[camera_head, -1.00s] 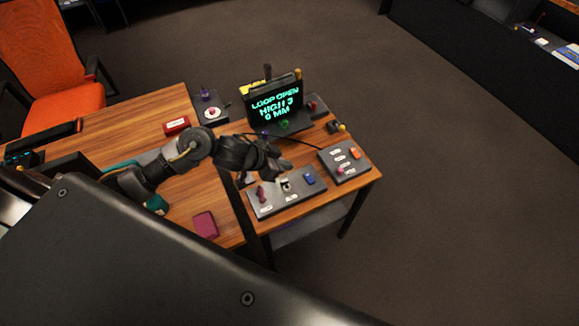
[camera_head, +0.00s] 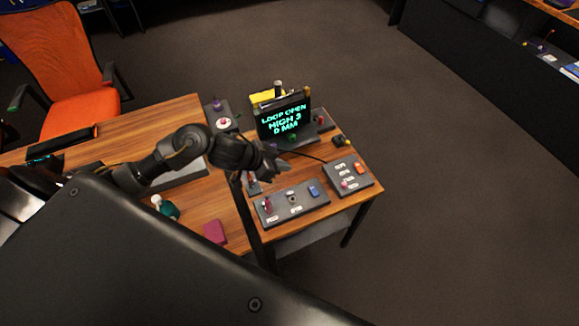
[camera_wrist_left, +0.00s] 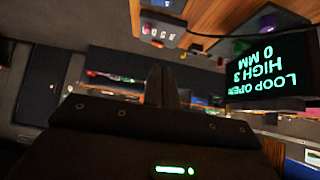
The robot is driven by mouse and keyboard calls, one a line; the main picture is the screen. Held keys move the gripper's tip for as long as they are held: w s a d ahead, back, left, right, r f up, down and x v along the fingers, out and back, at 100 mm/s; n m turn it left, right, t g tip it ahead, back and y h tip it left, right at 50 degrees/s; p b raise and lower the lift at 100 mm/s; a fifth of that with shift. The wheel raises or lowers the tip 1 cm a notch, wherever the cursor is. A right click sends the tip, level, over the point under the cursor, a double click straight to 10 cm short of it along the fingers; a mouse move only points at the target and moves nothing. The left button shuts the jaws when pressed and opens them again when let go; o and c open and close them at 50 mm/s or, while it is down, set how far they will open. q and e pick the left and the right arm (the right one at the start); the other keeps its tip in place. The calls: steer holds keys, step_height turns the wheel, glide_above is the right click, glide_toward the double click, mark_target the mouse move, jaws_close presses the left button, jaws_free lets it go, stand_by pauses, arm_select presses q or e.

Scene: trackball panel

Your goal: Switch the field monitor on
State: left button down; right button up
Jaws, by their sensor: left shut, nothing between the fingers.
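The monitor (camera_head: 284,119) stands at the back of the small wooden table. Its dark screen is lit with green text reading LOOP OPEN, HIGH 3, 0 MM. The screen also shows upside down in the left wrist view (camera_wrist_left: 268,75). My left gripper (camera_head: 281,170) is shut and empty, in front of the monitor and above the back left part of the front control panel (camera_head: 275,211). Its fingers (camera_wrist_left: 162,86) are together in the wrist view. The front panel carries a red lever, a dark round control and a blue switch. My right gripper is not in view.
A second panel (camera_head: 336,184) with an orange switch and small labels sits at the right. A grey box with a white-and-red button (camera_head: 223,123) stands left of the monitor. A black cable crosses the table. A maroon block (camera_head: 214,231) lies on the desk.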

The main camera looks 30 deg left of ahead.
arm_select(q)
steer(key=v, duration=0.6)
steer(key=shift+a+r, duration=0.15)
steer(key=shift+a, duration=0.35)
steer(key=shift+s, duration=0.15)
